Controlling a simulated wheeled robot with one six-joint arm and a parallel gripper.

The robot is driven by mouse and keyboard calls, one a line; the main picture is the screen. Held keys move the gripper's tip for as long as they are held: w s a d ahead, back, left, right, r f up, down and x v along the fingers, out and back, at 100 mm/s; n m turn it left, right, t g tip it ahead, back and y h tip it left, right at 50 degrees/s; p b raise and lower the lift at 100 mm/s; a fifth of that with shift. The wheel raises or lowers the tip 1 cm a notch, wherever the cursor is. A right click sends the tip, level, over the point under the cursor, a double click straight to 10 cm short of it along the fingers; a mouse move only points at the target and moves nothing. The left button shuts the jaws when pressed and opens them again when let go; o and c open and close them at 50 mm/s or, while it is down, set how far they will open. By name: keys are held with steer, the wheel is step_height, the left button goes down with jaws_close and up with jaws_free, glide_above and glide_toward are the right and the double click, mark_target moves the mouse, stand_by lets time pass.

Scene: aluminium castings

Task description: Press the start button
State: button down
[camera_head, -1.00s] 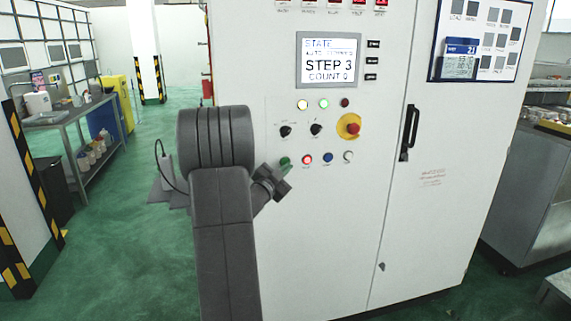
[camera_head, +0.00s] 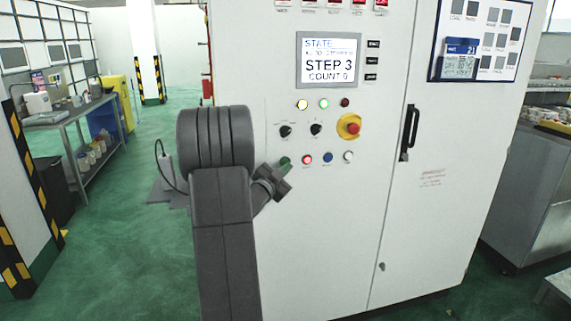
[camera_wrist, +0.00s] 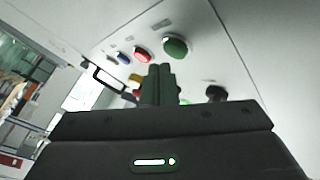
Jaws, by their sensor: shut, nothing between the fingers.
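The green button (camera_head: 284,160) is at the left end of the lower button row on the white control cabinet. In the wrist view the green button (camera_wrist: 175,47) is at the upper middle, fully visible. My gripper (camera_head: 288,167) is shut and empty, its fingertips close to the green button in the head view. In the wrist view the shut fingers of my gripper (camera_wrist: 158,70) point up towards the panel, with their tips just below and left of the green button. I cannot tell whether they touch it. The display (camera_head: 328,60) reads STEP 3, COUNT 0.
Right of the green button are a red button (camera_head: 307,160), a blue button (camera_head: 328,157) and a white button (camera_head: 348,156). Above are two black selector knobs and a red emergency stop (camera_head: 350,125) on yellow. A black door handle (camera_head: 410,130) sticks out at the right.

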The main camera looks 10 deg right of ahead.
steer(key=shift+w, duration=0.15)
steer(key=shift+w, duration=0.25)
